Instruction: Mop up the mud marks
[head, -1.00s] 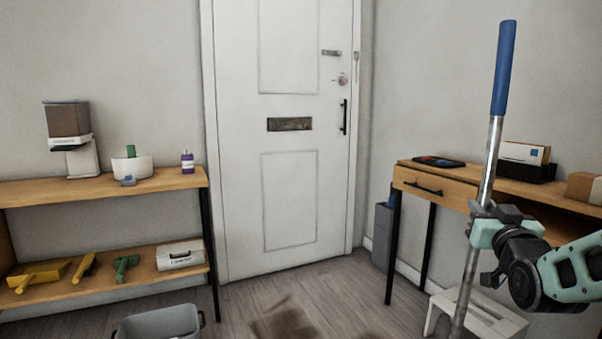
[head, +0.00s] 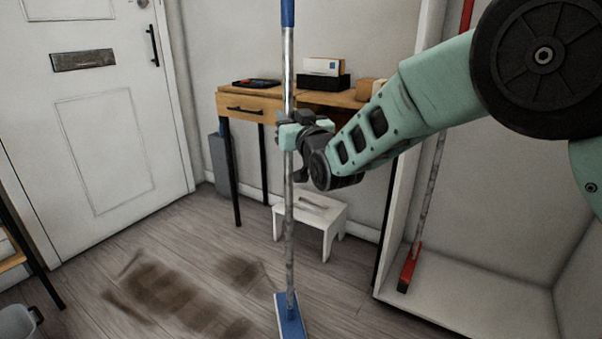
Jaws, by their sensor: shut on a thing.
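My gripper (head: 290,137) is shut on the metal handle of a blue mop (head: 289,215). The mop stands close to upright, with a blue grip at the top. Its flat blue head (head: 290,316) is low at the floor; I cannot tell whether it touches. Brown mud marks (head: 165,290) lie on the wooden floor to the left of the mop head. A smaller dark patch (head: 233,272) lies nearer to it. The lower edge of the marks runs towards the bottom of the view.
A grey bucket (head: 20,322) is at the lower left corner. A white step stool (head: 312,212) stands behind the mop, before a wooden desk (head: 250,105). A red broom (head: 411,265) stands in a white open cabinet (head: 470,305) at right. A white door (head: 110,150) is at left.

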